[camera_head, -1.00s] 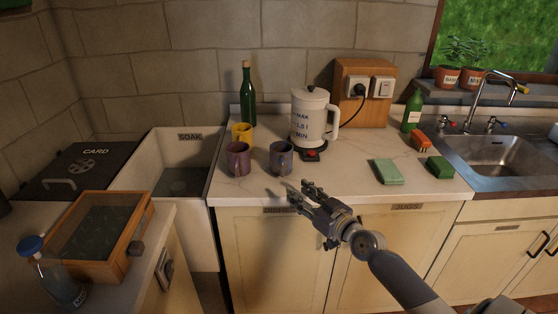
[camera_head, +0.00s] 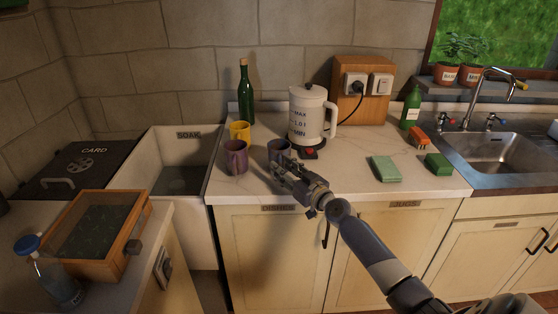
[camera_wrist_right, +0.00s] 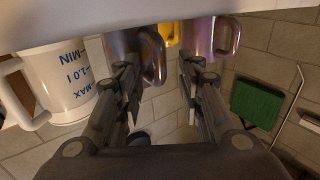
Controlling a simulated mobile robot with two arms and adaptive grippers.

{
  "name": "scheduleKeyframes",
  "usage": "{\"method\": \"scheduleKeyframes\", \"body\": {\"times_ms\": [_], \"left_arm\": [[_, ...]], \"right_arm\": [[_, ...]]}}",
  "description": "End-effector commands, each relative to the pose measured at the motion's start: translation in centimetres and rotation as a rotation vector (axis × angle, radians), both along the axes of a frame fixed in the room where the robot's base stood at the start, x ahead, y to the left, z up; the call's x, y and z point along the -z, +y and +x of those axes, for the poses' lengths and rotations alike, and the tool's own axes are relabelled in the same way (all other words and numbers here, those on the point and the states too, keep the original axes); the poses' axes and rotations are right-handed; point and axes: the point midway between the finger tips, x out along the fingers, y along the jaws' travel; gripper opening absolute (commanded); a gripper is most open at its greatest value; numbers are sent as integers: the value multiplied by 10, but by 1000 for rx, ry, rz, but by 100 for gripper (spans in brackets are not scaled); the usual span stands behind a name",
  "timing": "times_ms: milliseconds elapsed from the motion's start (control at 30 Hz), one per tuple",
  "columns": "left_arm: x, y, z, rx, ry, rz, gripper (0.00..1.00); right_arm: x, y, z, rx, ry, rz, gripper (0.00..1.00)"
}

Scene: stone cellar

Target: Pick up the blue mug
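The blue mug (camera_head: 278,147) stands upright on the worktop, left of the kettle; my right gripper partly covers its front. My right gripper (camera_head: 282,168) is at the front of this mug, near the worktop edge. In the right wrist view the fingers of the gripper (camera_wrist_right: 160,74) are spread with a gap between them. The blue mug (camera_wrist_right: 122,46) is behind the left finger there, and its handle shows in the gap. I cannot tell whether a finger touches it. My left gripper is not in view.
A purple mug (camera_head: 235,157) and a yellow mug (camera_head: 239,131) stand left of the blue mug. The white kettle (camera_head: 306,117) is close on its right. A green bottle (camera_head: 246,95) stands behind. Worktop (camera_head: 345,165) is clear between the kettle and the sponge (camera_head: 385,169).

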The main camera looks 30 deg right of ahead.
Motion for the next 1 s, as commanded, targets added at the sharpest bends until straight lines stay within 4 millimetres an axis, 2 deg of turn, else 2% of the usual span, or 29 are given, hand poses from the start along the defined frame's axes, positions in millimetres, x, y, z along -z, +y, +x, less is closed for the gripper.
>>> {"method": "scheduleKeyframes", "body": {"times_ms": [100, 367, 467, 533, 1000], "left_arm": [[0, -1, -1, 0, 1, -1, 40], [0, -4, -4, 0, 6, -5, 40], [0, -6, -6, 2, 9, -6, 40], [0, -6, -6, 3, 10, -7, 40], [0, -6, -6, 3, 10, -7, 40]], "right_arm": [[-1, 0, 9, 0, -1, 1, 35], [0, 1, 11, 0, 0, 1, 35], [0, 1, 11, 0, 0, 1, 17], [0, 1, 11, 0, 0, 1, 1], [-3, 0, 12, 1, -5, 0, 0]]}}
